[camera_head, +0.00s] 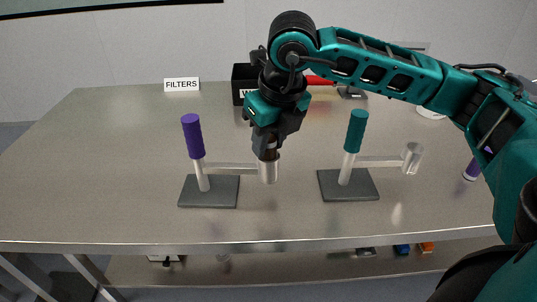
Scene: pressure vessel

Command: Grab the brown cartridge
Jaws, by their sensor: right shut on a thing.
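My right gripper (268,148) points down over the left stand and is shut on the brown cartridge (270,153). Only a small brown part of the cartridge shows between the fingers. Directly below it is the clear cup (268,172) at the end of the left stand's arm. I cannot tell whether the cartridge's lower end is inside the cup or just above it. My left gripper is not in view.
The left stand has a purple top (192,135); the right stand has a teal top (356,130) and a clear cup (412,158). A FILTERS sign (182,84) and a black box (240,80) stand at the back. The table's left side (110,150) is clear.

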